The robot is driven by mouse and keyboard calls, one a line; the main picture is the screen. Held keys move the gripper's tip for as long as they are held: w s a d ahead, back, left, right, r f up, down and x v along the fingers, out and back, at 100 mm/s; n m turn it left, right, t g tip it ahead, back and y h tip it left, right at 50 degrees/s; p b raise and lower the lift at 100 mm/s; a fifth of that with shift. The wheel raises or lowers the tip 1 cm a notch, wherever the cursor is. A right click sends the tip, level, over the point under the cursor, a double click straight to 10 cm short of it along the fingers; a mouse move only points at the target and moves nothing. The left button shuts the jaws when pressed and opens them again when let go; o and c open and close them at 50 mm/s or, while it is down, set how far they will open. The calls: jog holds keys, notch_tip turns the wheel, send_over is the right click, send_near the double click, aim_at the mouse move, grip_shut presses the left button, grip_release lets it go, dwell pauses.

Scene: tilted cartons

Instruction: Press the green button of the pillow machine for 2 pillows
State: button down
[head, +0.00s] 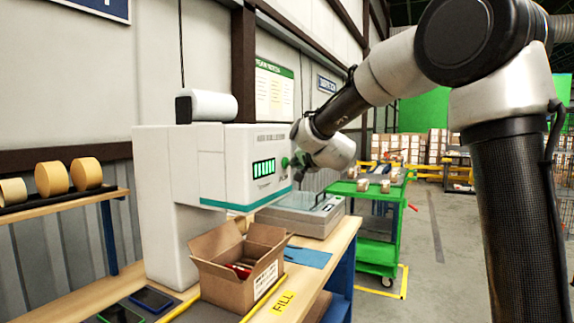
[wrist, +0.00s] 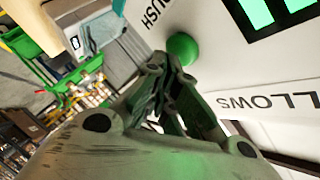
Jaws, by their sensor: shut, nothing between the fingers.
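The pillow machine (head: 205,160) is a white cabinet with a teal stripe and a display of green bars (head: 264,168) on its front. Its green button (head: 285,162) is right of the display, partly hidden by my arm in the head view. In the wrist view the green button (wrist: 183,48) stands out from the white panel. My gripper (wrist: 170,75) is shut and empty, its fingertips close to the button; I cannot tell whether they touch it.
An open carton (head: 238,278) with something red inside sits on the bench below the machine. A grey scale-like device (head: 305,215) is right of it. Two dark tablets (head: 150,298) lie at front left. A green cart (head: 375,225) stands behind, with open floor at right.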

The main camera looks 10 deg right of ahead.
jog(key=shift+w+a, duration=0.3)
jog(key=shift+a, duration=0.1)
dwell(0.7)
jog(key=shift+s+d, duration=0.55)
jog(key=shift+d, duration=0.2)
jog(key=shift+s+d, duration=0.75)
jog(key=shift+d, duration=0.25)
jog(key=shift+s+d, duration=0.75)
jog(key=shift+d, duration=0.25)
jog(key=shift+d, duration=0.1)
dwell(0.9)
jog(key=s+d, duration=0.2)
jog(key=d, duration=0.1)
jog(key=shift+s, duration=0.1)
jog(key=shift+a, duration=0.1)
